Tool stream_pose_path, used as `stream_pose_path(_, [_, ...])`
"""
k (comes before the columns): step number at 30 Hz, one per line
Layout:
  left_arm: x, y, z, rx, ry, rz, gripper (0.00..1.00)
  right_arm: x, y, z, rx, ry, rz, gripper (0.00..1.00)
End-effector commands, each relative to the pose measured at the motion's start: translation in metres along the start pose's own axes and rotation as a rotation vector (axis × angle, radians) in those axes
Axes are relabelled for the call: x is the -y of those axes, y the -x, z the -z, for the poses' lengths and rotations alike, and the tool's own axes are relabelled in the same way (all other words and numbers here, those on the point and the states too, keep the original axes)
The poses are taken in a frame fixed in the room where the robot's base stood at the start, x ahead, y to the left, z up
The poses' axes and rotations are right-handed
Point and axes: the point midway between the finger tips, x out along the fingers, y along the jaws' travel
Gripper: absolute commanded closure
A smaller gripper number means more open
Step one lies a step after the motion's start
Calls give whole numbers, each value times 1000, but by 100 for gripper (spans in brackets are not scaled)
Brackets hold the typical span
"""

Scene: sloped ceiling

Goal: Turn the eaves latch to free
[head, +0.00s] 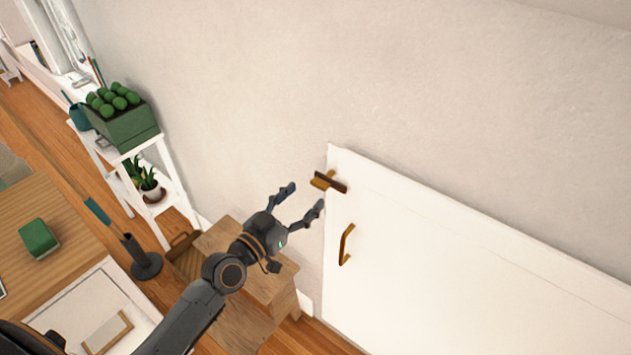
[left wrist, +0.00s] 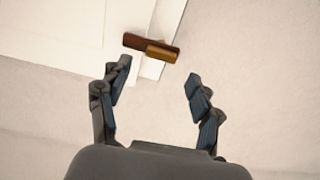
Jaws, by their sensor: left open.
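The eaves latch (head: 328,181) is a small brown and brass-coloured bar at the upper left corner of a white door panel (head: 450,265). In the left wrist view the latch (left wrist: 151,47) lies ahead of the fingertips, across the panel's edge. A brass handle (head: 346,244) is on the panel below the latch. My left gripper (head: 306,199) is open and empty, with its fingers spread towards the wall. It is short of the latch and apart from it; the latch sits nearer the left finger in the wrist view. My right gripper is not in view.
A wooden step-like unit (head: 275,290) stands below my left arm. A white shelf (head: 160,205) with a green crate (head: 125,125) and a potted plant (head: 150,188) stands against the wall to the left. A wooden table (head: 60,225) is at far left. The wall around the latch is clear.

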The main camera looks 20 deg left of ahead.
Motion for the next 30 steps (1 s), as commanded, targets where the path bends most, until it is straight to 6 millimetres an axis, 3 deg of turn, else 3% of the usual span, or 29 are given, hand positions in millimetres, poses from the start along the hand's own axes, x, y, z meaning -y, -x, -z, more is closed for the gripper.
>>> stream_pose_path(3, [1, -24, 3, -3, 1, 1, 36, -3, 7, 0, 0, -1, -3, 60])
stream_pose_path(9, [0, -46, 0, 0, 0, 1, 36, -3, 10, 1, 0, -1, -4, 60])
stream_pose_path(20, [0, -52, -1, 1, 0, 1, 36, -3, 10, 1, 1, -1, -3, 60])
stream_pose_path(21, [0, -52, -1, 1, 0, 1, 38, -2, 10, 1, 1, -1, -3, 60])
stream_pose_path(29, [0, -52, -1, 1, 0, 1, 90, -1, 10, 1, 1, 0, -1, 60])
stream_pose_path(30, [0, -52, -1, 1, 0, 1, 90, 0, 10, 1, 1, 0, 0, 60])
